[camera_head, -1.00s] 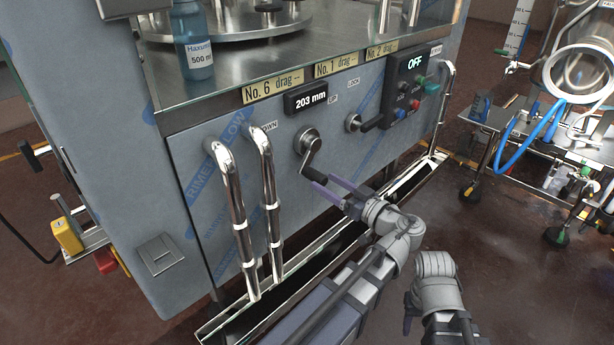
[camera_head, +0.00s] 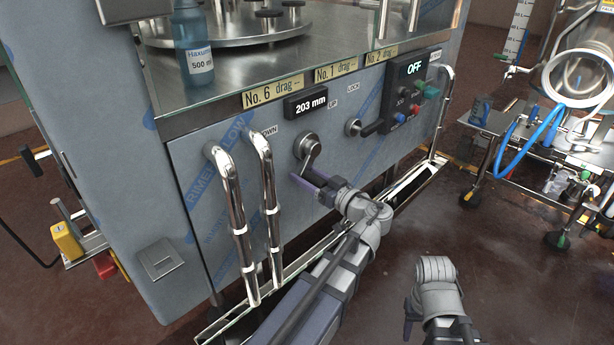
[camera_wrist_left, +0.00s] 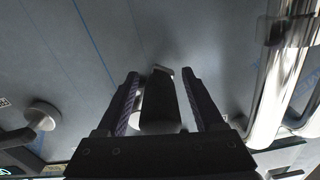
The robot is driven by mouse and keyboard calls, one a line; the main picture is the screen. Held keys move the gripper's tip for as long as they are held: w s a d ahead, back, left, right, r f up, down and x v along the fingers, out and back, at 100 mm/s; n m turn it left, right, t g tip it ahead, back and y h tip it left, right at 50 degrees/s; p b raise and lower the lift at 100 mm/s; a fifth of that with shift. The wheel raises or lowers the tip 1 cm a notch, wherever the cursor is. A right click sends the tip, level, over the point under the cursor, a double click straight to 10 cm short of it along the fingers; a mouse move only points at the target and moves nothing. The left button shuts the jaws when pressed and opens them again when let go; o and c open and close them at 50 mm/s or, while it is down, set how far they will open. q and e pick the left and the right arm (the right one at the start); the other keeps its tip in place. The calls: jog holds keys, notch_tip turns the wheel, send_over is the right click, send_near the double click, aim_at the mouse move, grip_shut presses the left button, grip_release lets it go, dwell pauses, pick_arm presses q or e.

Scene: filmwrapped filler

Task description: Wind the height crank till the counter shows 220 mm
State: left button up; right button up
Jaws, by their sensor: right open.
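The height crank (camera_head: 307,148) is on the grey machine front, its arm pointing down. The counter (camera_head: 305,102) above it reads 203 mm. My left gripper (camera_head: 308,186) is at the crank's lower end and hides its handle in the head view. In the left wrist view, the black crank handle (camera_wrist_left: 162,103) lies between the fingers of my left gripper (camera_wrist_left: 163,100), with narrow gaps on both sides, so the jaws look open around it. My right gripper (camera_head: 408,316) is low and away from the machine, empty, with its fingers partly hidden.
Two steel pipes (camera_head: 237,220) stand left of the crank. A lock lever (camera_head: 368,128) and a control panel (camera_head: 408,97) reading OFF are to the right. A bottle (camera_head: 194,48) stands on the machine top. A trolley with hoses (camera_head: 540,135) is at right.

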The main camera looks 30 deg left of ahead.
pick_arm(q)
grip_shut()
dwell(0.3)
jog(key=shift+s, duration=0.1)
dwell(0.9)
